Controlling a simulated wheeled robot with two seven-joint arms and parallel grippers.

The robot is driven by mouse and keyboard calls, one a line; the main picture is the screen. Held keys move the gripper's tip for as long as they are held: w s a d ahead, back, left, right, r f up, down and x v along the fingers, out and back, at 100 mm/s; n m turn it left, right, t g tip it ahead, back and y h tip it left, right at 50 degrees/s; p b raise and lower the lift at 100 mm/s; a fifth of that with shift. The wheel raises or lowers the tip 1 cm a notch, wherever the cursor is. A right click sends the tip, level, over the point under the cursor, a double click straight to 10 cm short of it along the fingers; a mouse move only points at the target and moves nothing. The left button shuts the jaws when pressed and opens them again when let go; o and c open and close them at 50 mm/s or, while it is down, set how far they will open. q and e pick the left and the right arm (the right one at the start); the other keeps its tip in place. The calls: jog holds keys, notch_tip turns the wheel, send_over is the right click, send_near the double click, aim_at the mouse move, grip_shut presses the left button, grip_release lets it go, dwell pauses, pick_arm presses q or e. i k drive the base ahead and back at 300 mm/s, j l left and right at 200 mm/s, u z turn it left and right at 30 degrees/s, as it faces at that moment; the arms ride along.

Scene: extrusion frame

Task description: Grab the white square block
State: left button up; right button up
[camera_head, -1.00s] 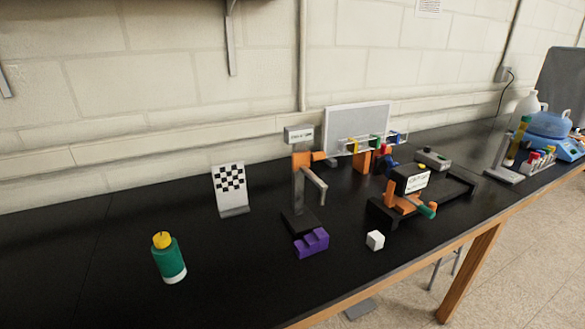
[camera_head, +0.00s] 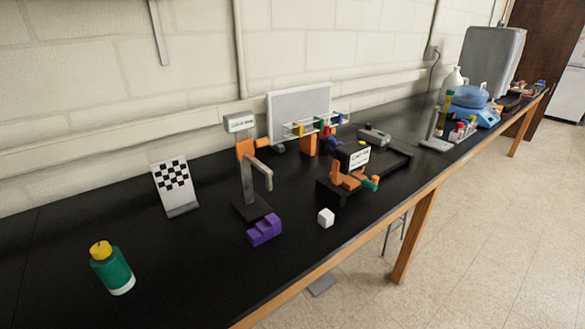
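The white square block (camera_head: 326,218) sits on the black tabletop near its front edge, right of the middle of the view. It is between a purple stepped block (camera_head: 264,231) on its left and a black device with orange parts (camera_head: 350,176) on its right, apart from both. Neither of my grippers shows in the head view.
The black table (camera_head: 200,275) has a wooden front edge. A green bottle with a yellow cap (camera_head: 112,268) stands at the front left. Behind are a checkered board (camera_head: 174,186) and a grey stand (camera_head: 248,178). The tabletop directly around the block is clear.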

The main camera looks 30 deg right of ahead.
aim_at(325, 218)
jog(key=z, duration=1.25)
jog(key=l, duration=0.15)
